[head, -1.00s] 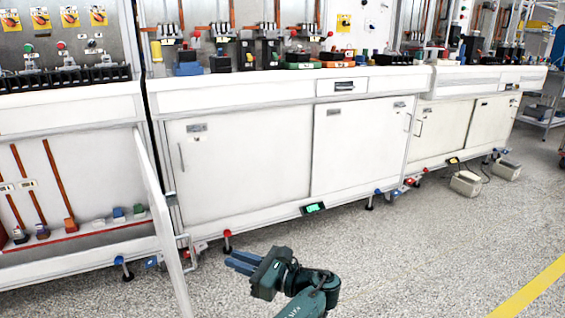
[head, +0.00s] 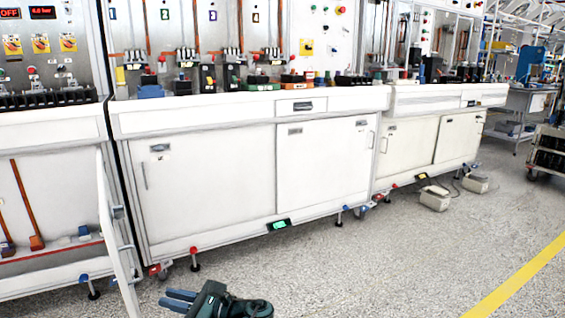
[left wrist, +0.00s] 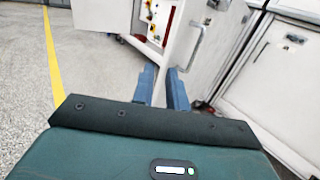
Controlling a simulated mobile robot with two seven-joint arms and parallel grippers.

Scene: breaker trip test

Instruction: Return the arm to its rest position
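My left gripper (head: 180,298) is low at the bottom edge of the head view, over the speckled floor in front of the white cabinets. Its two blue fingers point left. In the left wrist view the fingers (left wrist: 161,72) stand apart with a narrow gap and nothing between them. The gripper touches nothing that I can see. Most of my left arm is below the head view. My right gripper is in neither view.
White cabinets (head: 205,185) with closed doors line the back under a bench of breaker gear. An open cabinet door (head: 115,235) stands out at left, near my left fingers. Two pale boxes (head: 434,199) (head: 475,183) lie on the floor at right. The middle floor is clear.

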